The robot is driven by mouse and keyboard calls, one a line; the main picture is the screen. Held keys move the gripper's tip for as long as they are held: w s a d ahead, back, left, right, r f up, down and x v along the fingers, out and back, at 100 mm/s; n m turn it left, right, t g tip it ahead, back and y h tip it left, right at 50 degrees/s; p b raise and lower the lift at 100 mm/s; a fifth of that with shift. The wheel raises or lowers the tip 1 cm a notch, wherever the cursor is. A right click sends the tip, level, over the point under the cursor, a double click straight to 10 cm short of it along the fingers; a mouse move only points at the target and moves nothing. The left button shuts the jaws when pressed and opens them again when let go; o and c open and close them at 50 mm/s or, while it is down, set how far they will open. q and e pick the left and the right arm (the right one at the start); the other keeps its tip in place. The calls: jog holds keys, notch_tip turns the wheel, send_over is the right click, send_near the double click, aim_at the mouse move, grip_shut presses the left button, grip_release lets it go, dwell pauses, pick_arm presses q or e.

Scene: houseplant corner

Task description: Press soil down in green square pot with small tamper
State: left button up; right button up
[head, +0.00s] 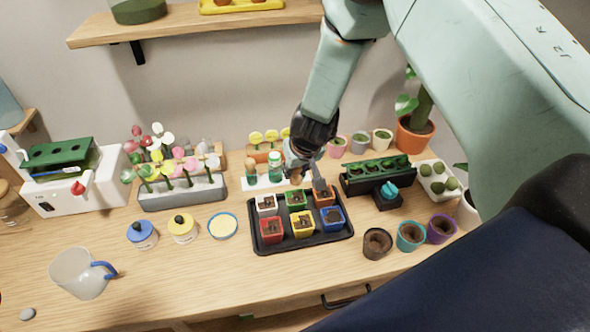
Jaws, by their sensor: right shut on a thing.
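The green square pot (298,208) stands in the back row of a black tray (309,243), between a white pot (266,211) and an orange pot (325,201). It has dark soil in it. My right gripper (306,176) reaches down from above, just over and behind the green and orange pots. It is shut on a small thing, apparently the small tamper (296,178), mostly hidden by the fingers. I cannot tell whether this touches the soil. My left gripper is not in view.
Red (271,236), yellow (303,231) and blue (333,224) pots fill the tray's front row. A white stand (262,184) with green-collared tools is close behind. A black planter (378,181) stands to the right. The table front is mostly clear around the jug (78,273).

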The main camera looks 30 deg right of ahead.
aim_at(298, 182)
jog(key=shift+w+d+f, duration=0.1)
jog(key=shift+d+f, duration=0.2)
jog(key=shift+f, duration=0.25)
jog(key=shift+d+f, duration=0.1)
jog(key=shift+f, duration=0.35)
jog(key=shift+f+b, duration=0.4)
jog(key=shift+b, duration=0.15)
jog(key=f+b, duration=0.2)
jog(key=shift+s+a+f+b, duration=0.1)
jog(key=shift+s+a+b, duration=0.1)
jog(key=shift+a+b, duration=0.2)
jog(key=shift+w+d+f+b, duration=0.15)
jog(key=shift+f+b, duration=0.25)
jog(key=shift+f, duration=0.15)
jog(key=shift+d+f, duration=0.1)
jog(key=shift+d, duration=0.05)
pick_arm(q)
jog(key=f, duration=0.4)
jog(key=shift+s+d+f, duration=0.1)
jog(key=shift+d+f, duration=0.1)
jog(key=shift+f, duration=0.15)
pick_arm(e)
jog(key=shift+a+r, duration=0.2)
jog(key=shift+a, duration=0.05)
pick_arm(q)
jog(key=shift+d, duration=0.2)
pick_arm(e)
jog(key=shift+d+f, duration=0.15)
jog(key=shift+d, duration=0.05)
